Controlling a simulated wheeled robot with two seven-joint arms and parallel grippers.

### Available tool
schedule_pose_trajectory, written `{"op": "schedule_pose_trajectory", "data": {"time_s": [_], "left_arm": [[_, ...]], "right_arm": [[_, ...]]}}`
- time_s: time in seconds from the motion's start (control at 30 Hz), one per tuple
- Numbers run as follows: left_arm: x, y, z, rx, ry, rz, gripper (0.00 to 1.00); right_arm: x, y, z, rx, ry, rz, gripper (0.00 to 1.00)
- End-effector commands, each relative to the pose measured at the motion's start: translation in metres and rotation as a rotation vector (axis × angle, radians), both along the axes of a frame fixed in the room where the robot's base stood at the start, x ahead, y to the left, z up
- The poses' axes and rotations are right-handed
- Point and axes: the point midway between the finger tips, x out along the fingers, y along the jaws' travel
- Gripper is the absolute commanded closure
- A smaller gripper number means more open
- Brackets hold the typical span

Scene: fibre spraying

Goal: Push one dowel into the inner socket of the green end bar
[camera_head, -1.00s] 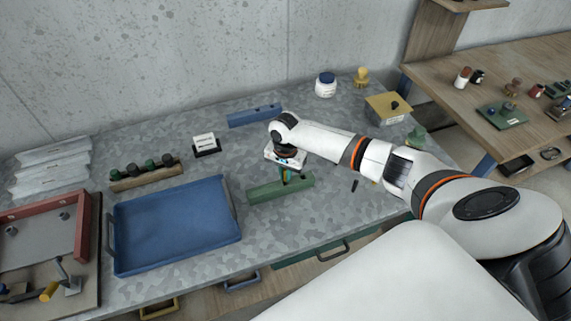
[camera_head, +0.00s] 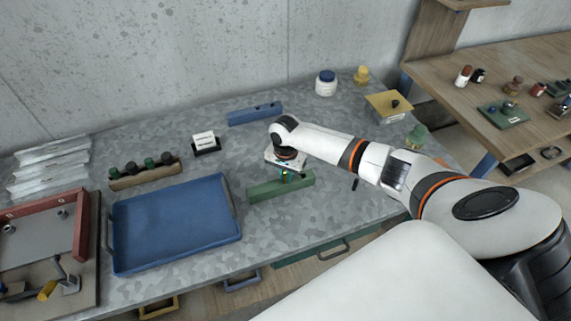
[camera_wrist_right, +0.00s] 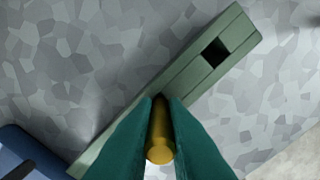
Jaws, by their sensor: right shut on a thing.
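The green end bar (camera_head: 264,192) lies on the grey worktop in the head view, right of the blue tray. In the right wrist view the green end bar (camera_wrist_right: 184,78) runs diagonally, with one empty dark square socket (camera_wrist_right: 215,49) toward its upper right end. My right gripper (camera_head: 285,179) points down over the bar. In the wrist view its teal fingers (camera_wrist_right: 161,112) are shut on a yellow dowel (camera_wrist_right: 160,140). The dowel's far end meets the bar's top in the picture; the fingers hide whether it is inside a socket. My left gripper is not in view.
The blue tray (camera_head: 118,259) stands to the left. A blue bar (camera_head: 255,114) with holes lies behind the gripper. A white jar (camera_head: 325,84) and a yellow box (camera_head: 388,104) stand at the back right. A small dark piece (camera_head: 355,184) lies right of the green bar.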

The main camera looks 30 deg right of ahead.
Motion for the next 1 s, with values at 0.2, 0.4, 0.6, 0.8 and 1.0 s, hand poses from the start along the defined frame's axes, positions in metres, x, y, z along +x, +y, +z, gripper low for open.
{"op": "schedule_pose_trajectory", "data": {"time_s": [0.2, 0.4, 0.6, 0.8, 1.0], "left_arm": [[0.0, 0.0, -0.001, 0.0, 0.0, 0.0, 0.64], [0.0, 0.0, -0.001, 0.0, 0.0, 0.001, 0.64], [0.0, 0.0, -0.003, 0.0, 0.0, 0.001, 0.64], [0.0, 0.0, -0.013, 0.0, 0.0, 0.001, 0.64], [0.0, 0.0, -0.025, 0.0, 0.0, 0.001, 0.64]], "right_arm": [[0.0, 0.0, -0.003, 0.0, 0.0, 0.001, 0.75], [0.0, 0.0, -0.003, 0.0, 0.0, 0.001, 0.63], [0.0, 0.0, 0.001, 0.0, 0.0, 0.001, 0.63], [0.001, 0.0, 0.032, 0.001, -0.004, 0.002, 0.63], [0.001, 0.001, 0.075, 0.001, -0.006, 0.002, 0.63]]}}
